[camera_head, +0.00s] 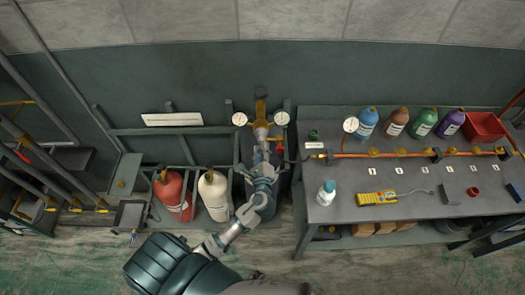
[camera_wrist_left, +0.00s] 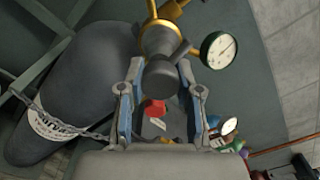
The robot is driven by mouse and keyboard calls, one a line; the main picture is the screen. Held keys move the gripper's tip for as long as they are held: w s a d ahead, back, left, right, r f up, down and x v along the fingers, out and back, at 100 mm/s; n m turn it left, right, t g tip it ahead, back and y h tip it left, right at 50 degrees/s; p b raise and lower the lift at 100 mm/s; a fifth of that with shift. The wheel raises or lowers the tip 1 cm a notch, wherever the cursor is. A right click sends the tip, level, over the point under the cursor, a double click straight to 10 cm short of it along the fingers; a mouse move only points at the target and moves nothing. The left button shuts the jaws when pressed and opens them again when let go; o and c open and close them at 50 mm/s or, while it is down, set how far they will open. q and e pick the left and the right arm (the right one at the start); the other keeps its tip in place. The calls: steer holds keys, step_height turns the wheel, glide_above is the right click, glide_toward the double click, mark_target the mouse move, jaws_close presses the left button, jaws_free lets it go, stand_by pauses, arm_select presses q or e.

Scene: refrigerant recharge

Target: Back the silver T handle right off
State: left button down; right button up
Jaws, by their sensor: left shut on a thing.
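The silver T handle (camera_wrist_left: 162,76) shows in the left wrist view as a grey bar on the front of a brass regulator (camera_wrist_left: 160,38). In the head view the regulator (camera_head: 261,131) sits on top of a dark grey cylinder, between two white-faced gauges. My left gripper (camera_head: 263,161) reaches up to the front of it. In the left wrist view the two fingers of my left gripper (camera_wrist_left: 160,88) stand on either side of the handle and are shut on it. The fingers and wrist hide part of the handle in the head view. My right gripper is not in view.
One gauge (camera_wrist_left: 218,49) is close to the right finger. The grey cylinder (camera_wrist_left: 72,75) has a chain across it. Red (camera_head: 172,194) and cream (camera_head: 214,194) cylinders stand left. A workbench (camera_head: 345,208) at right holds bottles, a copper pipe and a yellow meter (camera_head: 377,198).

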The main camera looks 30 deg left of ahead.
arm_select(q)
steer(key=n+b, duration=0.1)
steer(key=n, duration=0.2)
steer(key=shift+a, duration=0.1)
steer(key=n+b, duration=0.2)
steer(key=n, duration=0.2)
steer(key=shift+s+f, duration=0.1)
steer(key=shift+f, duration=0.05)
steer(key=n+b, duration=0.2)
steer(key=n, duration=0.2)
steer(key=shift+s+f+n, duration=0.1)
steer(key=shift+f+n, duration=0.05)
steer(key=shift+n, duration=0.25)
steer(key=shift+f+n+b, duration=0.1)
steer(key=shift+n+b, duration=0.6)
steer(key=shift+n, duration=0.9)
